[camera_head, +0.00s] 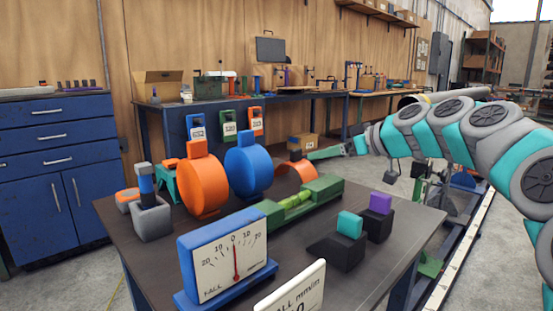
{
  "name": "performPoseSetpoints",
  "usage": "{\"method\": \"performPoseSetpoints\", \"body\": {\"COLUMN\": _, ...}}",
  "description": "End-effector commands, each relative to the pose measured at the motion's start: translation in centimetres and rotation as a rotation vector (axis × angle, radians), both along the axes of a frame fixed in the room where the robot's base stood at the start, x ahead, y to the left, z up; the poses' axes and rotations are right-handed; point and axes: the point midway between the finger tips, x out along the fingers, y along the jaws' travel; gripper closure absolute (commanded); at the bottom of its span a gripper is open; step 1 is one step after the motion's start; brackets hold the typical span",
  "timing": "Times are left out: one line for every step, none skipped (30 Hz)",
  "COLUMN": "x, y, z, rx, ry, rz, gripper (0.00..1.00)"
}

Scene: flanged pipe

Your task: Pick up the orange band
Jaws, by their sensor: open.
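An orange arched band (296,170) stands on the dark table behind the green level, its lower part hidden. A larger orange ring with a block on top (203,184) stands farther left, beside a similar blue ring (249,166). Which orange piece is the task's band is not certain from this view. My gripper (316,154) reaches in from the right, open, close to the top right of the arched band. A small dark block shows just left of my gripper, at the top of the band. Whether my gripper touches the band cannot be told.
A green level (322,187) lies in front of the arched band. A blue dial gauge (230,262) and a white card (291,290) stand at the front. Dark blocks with teal (349,224) and purple (380,203) tops sit right.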

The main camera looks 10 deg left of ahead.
Motion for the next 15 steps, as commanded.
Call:
{"method": "performPoseSetpoints", "body": {"x": 0.0, "y": 0.0, "z": 0.0, "rx": 0.0, "ry": 0.0, "rz": 0.0, "gripper": 0.2}}
{"method": "performPoseSetpoints", "body": {"x": 0.1, "y": 0.1, "z": 0.0, "rx": 0.0, "ry": 0.0, "rz": 0.0, "gripper": 0.2}}
{"method": "performPoseSetpoints", "body": {"x": 0.3, "y": 0.3, "z": -0.1, "rx": 0.0, "ry": 0.0, "rz": 0.0, "gripper": 0.2}}
{"method": "performPoseSetpoints", "body": {"x": 0.4, "y": 0.5, "z": -0.2, "rx": 0.0, "ry": 0.0, "rz": 0.0, "gripper": 0.2}}
{"method": "performPoseSetpoints", "body": {"x": 0.6, "y": 0.7, "z": -0.3, "rx": 0.0, "ry": 0.0, "rz": 0.0, "gripper": 0.2}}
{"method": "performPoseSetpoints", "body": {"x": 0.8, "y": 1.0, "z": -0.5, "rx": 0.0, "ry": 0.0, "rz": 0.0, "gripper": 0.2}}
{"method": "performPoseSetpoints", "body": {"x": 1.0, "y": 1.3, "z": -0.6, "rx": 0.001, "ry": 0.001, "rz": 0.001, "gripper": 0.2}}
{"method": "performPoseSetpoints", "body": {"x": 1.2, "y": 1.5, "z": -0.8, "rx": 0.001, "ry": 0.001, "rz": 0.001, "gripper": 0.2}}
{"method": "performPoseSetpoints", "body": {"x": 1.4, "y": 1.8, "z": -0.9, "rx": 0.0, "ry": 0.002, "rz": 0.001, "gripper": 0.2}}
{"method": "performPoseSetpoints", "body": {"x": 1.5, "y": 1.9, "z": -1.0, "rx": 0.0, "ry": 0.002, "rz": 0.001, "gripper": 0.2}}
{"method": "performPoseSetpoints", "body": {"x": 1.6, "y": 2.0, "z": -1.1, "rx": -0.001, "ry": 0.002, "rz": 0.001, "gripper": 0.2}}
{"method": "performPoseSetpoints", "body": {"x": 1.8, "y": 2.2, "z": -1.2, "rx": -0.001, "ry": 0.002, "rz": 0.001, "gripper": 0.2}}
{"method": "performPoseSetpoints", "body": {"x": 1.9, "y": 2.4, "z": -1.2, "rx": -0.001, "ry": 0.002, "rz": 0.001, "gripper": 0.2}}
{"method": "performPoseSetpoints", "body": {"x": 2.1, "y": 2.6, "z": -1.3, "rx": -0.001, "ry": 0.003, "rz": 0.001, "gripper": 0.2}}
{"method": "performPoseSetpoints", "body": {"x": 2.3, "y": 3.0, "z": -1.5, "rx": -0.001, "ry": 0.003, "rz": 0.001, "gripper": 0.2}}
